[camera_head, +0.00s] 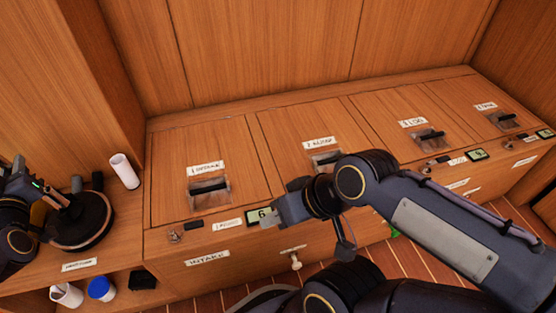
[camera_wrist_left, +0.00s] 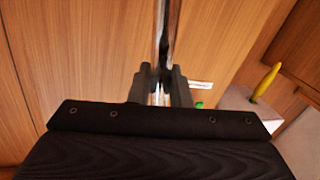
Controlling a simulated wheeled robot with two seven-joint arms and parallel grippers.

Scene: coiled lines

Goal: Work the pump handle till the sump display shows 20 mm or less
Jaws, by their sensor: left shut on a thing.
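The hand pump (camera_head: 80,222) is a round black body on the left shelf, above a paper label that seems to read hand pump. My left gripper (camera_head: 60,197) is at its top left. In the left wrist view my left gripper (camera_wrist_left: 160,82) is shut on the pump handle (camera_wrist_left: 164,35), a shiny upright rod. My right arm crosses the head view from the right. Its end (camera_head: 276,212) is over the bench front, and its fingers cannot be made out. A small green display (camera_head: 262,215) shows a 6, partly covered by this arm. No display can be read as the sump's.
Several wooden lids with recessed black handles, such as the intake lid (camera_head: 209,188), line the bench. More green displays (camera_head: 477,154) sit to the right, too small to read. A white cylinder (camera_head: 124,171) stands beside the pump. A blue-lidded jar (camera_head: 101,288) is below the shelf.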

